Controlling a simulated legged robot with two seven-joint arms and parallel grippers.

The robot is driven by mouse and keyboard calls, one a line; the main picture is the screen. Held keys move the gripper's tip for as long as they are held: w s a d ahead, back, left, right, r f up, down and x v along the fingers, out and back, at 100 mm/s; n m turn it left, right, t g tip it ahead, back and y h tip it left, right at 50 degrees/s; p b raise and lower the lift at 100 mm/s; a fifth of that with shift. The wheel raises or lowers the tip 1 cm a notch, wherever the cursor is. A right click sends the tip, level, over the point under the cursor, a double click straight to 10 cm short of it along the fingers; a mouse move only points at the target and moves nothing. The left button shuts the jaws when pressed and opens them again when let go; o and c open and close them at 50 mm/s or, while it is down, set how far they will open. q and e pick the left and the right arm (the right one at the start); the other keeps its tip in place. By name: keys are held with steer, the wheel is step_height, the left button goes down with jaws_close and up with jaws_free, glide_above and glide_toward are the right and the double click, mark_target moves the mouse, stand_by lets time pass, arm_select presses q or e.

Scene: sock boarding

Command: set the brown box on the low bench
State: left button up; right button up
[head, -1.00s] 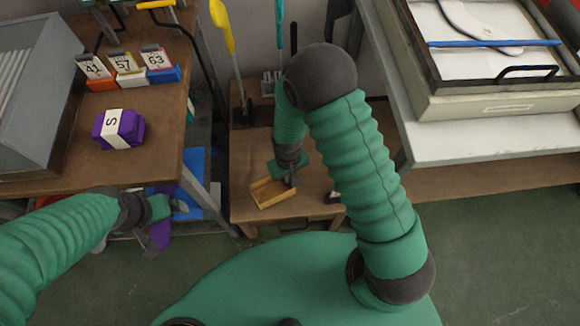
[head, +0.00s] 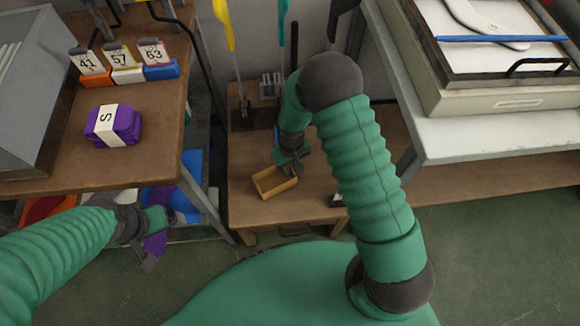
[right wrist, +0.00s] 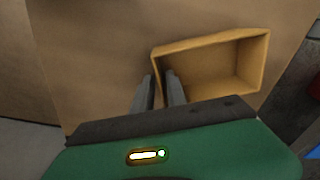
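The brown box (head: 264,187), open-topped and shallow, shows at the left part of the low bench (head: 325,180). I cannot tell if its underside touches the bench top. My right gripper (head: 292,170) is at the box's far right side. In the right wrist view the box (right wrist: 225,75) has its left wall between the two fingers (right wrist: 160,85), one finger inside and one outside, closed on the wall. My left gripper (head: 150,245) is low beside the left table, with purple cloth next to it; its fingers are too small to read.
The left table (head: 60,160) carries a purple banded bundle (head: 113,126) and numbered cards (head: 125,66) in coloured holders. Upright handled tools (head: 242,100) stand at the bench's back left. A white table with a tray (head: 480,110) is at the right.

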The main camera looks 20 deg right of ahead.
steer(key=shift+o, duration=0.5)
steer(key=shift+d, duration=0.2)
step_height(320, 180, up, 13)
steer(key=p, duration=0.5)
steer(key=s+d+r+m+t, duration=0.1)
steer(key=s+r+t, duration=0.1)
steer(key=s+r, duration=0.9)
steer(key=shift+s+d+r+t, duration=0.15)
steer(key=shift+s+r+t, duration=0.2)
steer(key=shift+r, duration=0.1)
